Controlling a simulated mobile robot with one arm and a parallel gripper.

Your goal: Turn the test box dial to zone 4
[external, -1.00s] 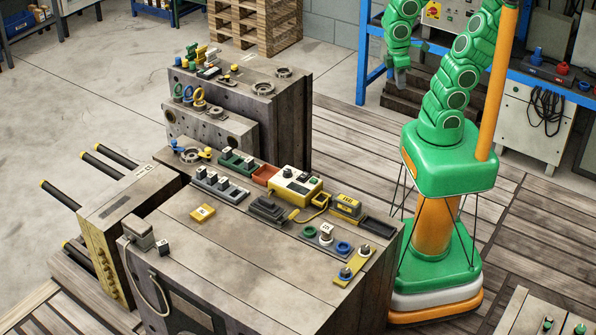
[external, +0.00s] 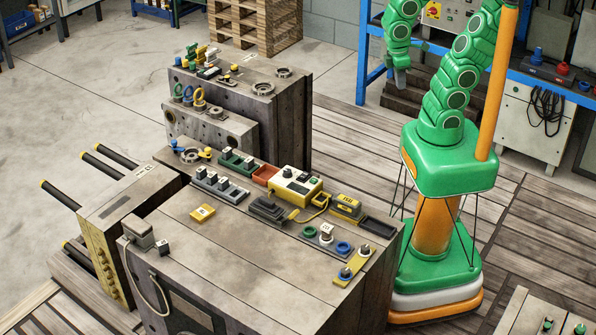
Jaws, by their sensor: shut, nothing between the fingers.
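A yellow test box (external: 296,187) with a pale top face sits on the large mould block, near its right back edge. Small dark controls show on its top; the dial's setting and the zone marks are too small to read. A small yellow block marked in dark print (external: 346,206) lies to its right, with a yellow lead between them. My gripper (external: 401,88) hangs from my green arm at the upper right, well above and away from the test box, in front of the blue bench. It is shut and empty.
The mould block's top (external: 240,239) also carries dark connector rows (external: 220,186), a red tray (external: 266,175), a yellow tag (external: 203,212) and a plate with rings (external: 326,238). A taller block (external: 291,120) stands behind. The block's front middle is bare.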

